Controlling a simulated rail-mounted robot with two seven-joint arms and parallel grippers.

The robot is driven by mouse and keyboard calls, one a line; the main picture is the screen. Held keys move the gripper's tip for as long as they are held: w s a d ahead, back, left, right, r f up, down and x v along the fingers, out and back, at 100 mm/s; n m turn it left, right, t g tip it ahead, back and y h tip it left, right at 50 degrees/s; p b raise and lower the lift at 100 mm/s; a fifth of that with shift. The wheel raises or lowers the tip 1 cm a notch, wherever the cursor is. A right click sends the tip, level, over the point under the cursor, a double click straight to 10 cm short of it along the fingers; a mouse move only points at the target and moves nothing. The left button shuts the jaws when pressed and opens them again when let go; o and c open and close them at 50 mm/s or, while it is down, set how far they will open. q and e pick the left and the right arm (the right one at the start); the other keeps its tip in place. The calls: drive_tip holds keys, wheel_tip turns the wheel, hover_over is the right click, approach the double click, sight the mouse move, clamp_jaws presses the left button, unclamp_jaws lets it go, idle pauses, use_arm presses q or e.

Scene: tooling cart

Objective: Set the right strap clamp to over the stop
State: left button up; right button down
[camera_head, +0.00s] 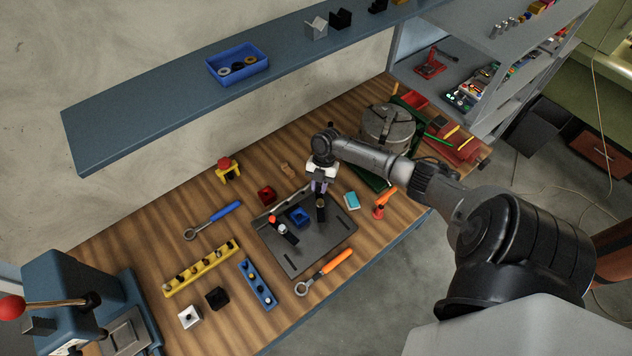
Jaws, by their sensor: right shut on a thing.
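The grey fixture plate (293,262) lies on the wooden bench with a blue block (299,216) on its middle. The right strap clamp (321,214), a dark bar with a brass-coloured nut, is on the plate to the right of the blue block. The left strap clamp (290,237), a dark bar with a pale nut, is to the block's lower left. My right gripper (319,189) points down and is shut on the right strap clamp at its far end. The gripper partly hides that end. I cannot clearly pick out the stop. My left gripper is out of view.
A blue-handled wrench (213,220) and an orange-handled wrench (325,271) flank the plate. A dark red block (267,195) and a teal block (352,200) are close by. A yellow rack (202,267) and a blue rack (257,283) stand front left. A shelf (160,118) overhangs the back.

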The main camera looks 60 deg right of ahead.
drive_tip(key=m+p, duration=0.1)
drive_tip(key=s+m+t+p, duration=0.1)
drive_tip(key=shift+s+d+r+m, duration=0.2)
drive_tip(key=shift+m, duration=0.2)
drive_tip(key=m+p, duration=0.1)
drive_tip(key=s+m+t+p, duration=0.1)
drive_tip(key=m, duration=0.1)
drive_tip(key=shift+s+m+t+p, duration=0.2)
drive_tip(key=shift+m+t+p, duration=0.1)
drive_tip(key=shift+p, duration=0.1)
drive_tip(key=shift+s+m+t+h+p, duration=0.45)
drive_tip(key=shift+m+p, duration=0.4)
drive_tip(key=shift+m, duration=0.35)
drive_tip(key=shift+s+a+f+m+t+h+p, duration=0.15)
drive_tip(key=shift+s+m+h+p, duration=0.1)
drive_tip(key=shift+m+p, duration=0.25)
drive_tip(key=shift+s+a+m+t+h+p, duration=0.1)
drive_tip(key=shift+s+m+p, duration=0.15)
drive_tip(key=shift+m, duration=0.35)
drive_tip(key=c, duration=1)
unclamp_jaws()
